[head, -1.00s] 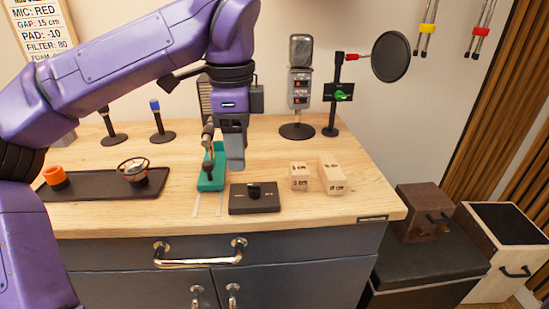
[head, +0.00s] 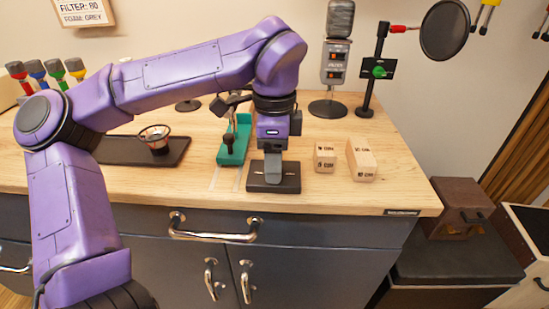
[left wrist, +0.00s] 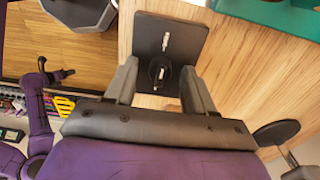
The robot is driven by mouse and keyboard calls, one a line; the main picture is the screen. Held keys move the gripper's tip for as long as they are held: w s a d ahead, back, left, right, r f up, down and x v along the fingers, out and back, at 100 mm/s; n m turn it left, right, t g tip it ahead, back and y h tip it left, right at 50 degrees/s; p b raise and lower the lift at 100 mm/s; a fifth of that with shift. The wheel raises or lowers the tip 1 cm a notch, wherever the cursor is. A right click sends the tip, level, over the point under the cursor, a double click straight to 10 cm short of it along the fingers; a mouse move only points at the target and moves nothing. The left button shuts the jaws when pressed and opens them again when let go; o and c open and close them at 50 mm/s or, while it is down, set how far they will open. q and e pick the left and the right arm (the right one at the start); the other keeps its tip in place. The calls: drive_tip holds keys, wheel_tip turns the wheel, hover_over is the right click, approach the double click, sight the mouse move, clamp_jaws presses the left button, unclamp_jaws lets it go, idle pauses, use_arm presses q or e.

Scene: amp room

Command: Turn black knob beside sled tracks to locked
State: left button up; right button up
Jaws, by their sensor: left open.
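The black knob (left wrist: 160,73) with a white line sits on a dark box (left wrist: 172,38) in the left wrist view. The white line points roughly along a white mark on the box's top. In the head view the box (head: 287,186) stands near the counter's front edge, and my gripper hides the knob. My left gripper (head: 272,168) points down over the box. It is open, with its fingers (left wrist: 160,88) on either side of the knob; contact is not clear. The teal sled (head: 234,140) stands left of the box, behind pale tracks (head: 215,178). Part of my right arm shows in the left wrist view; its gripper (left wrist: 58,75) is small and unclear.
Two wooden blocks (head: 362,160) (head: 325,157) stand right of the box. A microphone (head: 338,55) and a pop-filter stand (head: 378,70) are behind them. A dark tray (head: 115,150) with a cup-like item is at left. The counter's front edge is close.

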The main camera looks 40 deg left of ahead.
use_arm(q)
clamp_jaws()
